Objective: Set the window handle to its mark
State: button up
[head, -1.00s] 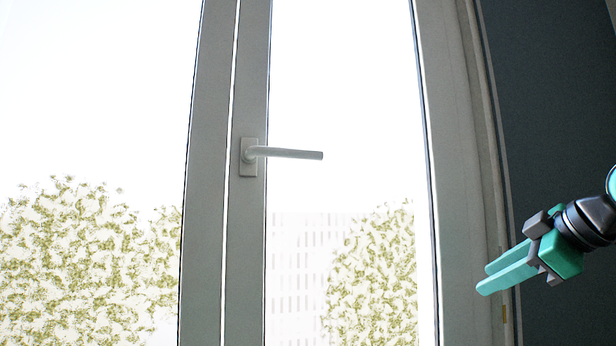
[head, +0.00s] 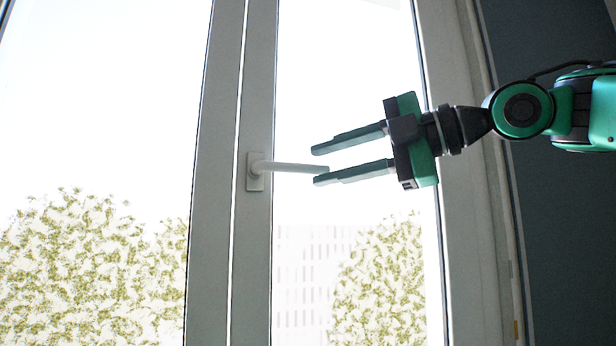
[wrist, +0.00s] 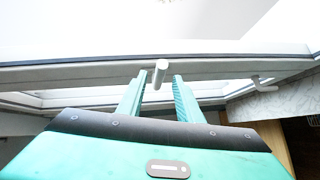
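The window handle (head: 290,167) is a pale grey lever on a rectangular plate (head: 255,172) on the window frame. Its lever points right, close to horizontal. No mark can be made out beside it. My gripper (head: 317,166) is open, with its two green fingers one above the other, pointing left. Their tips are at the free end of the lever, which overlaps the lower fingertip in the head view. In the wrist view the handle's end (wrist: 161,70) shows between and just beyond the open fingertips (wrist: 159,78). I cannot tell whether they touch.
The window frame's right post (head: 455,230) stands behind my wrist, with a dark wall (head: 550,220) to its right. Glass panes lie on both sides of the central frame post (head: 222,250). A second small handle-like fitting (wrist: 264,84) shows at right in the wrist view.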

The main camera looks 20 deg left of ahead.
aim_at(311, 167)
jog(key=shift+x, duration=2.3)
grip_shut()
